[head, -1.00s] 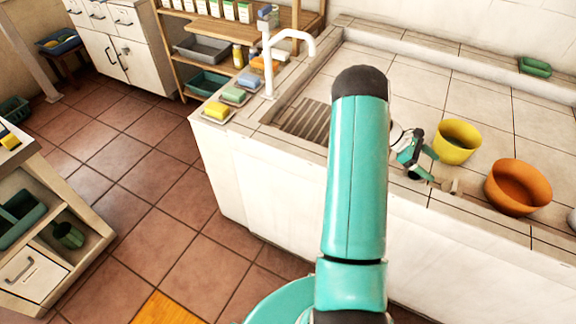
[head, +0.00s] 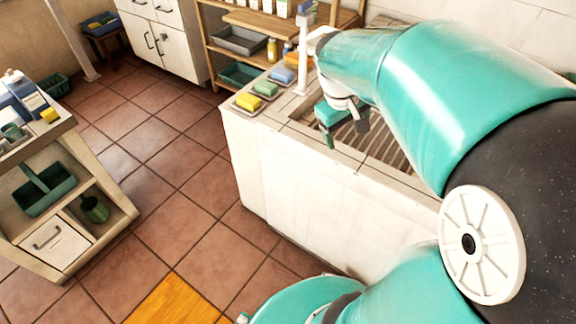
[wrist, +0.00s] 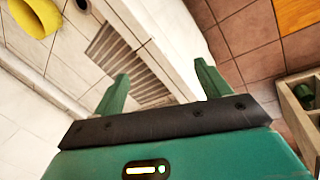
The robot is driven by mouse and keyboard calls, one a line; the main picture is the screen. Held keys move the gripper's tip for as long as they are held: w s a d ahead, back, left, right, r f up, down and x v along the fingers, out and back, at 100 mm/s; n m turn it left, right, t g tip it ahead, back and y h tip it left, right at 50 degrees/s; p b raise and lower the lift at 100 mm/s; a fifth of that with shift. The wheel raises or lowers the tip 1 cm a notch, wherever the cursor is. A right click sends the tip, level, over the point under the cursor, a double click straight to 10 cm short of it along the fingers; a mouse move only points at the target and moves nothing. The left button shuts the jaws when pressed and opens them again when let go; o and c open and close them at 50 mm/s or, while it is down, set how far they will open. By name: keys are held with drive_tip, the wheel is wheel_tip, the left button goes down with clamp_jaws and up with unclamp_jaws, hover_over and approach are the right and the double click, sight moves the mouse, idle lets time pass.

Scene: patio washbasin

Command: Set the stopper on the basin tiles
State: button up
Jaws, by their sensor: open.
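My gripper (head: 346,132) is open and empty in the head view, over the front left of the tiled basin. Its two green fingers are spread wide in the wrist view (wrist: 161,76), with nothing between them. The basin tiles (wrist: 65,72) are pale and show beside the slatted drain (wrist: 128,58). I cannot identify the stopper for sure in either current view. A small dark thing (wrist: 83,5) at the top edge of the wrist view is cut off and unclear. My arm hides most of the basin in the head view.
A yellow pot (wrist: 34,16) stands on the tiles. Soaps on dishes (head: 265,90) line the basin's left ledge, by the white tap (head: 304,50). A shelf cart (head: 58,195) stands at the left, with clear floor (head: 165,180) between it and the basin.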

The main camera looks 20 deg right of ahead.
drive_tip(key=s+a+r+t+y, duration=0.1)
drive_tip(key=s+a, duration=0.3)
drive_tip(key=a, duration=0.5)
drive_tip(key=s+a+r+m+t+y, duration=0.1)
drive_tip(key=s+a+r+t+y, duration=0.1)
drive_tip(key=a, duration=0.7)
drive_tip(key=shift+s+r+t, duration=0.8)
drive_tip(key=shift+s+t, duration=0.2)
drive_tip(key=shift+s, duration=0.1)
drive_tip(key=c, duration=0.9)
drive_tip(key=shift+d, duration=0.15)
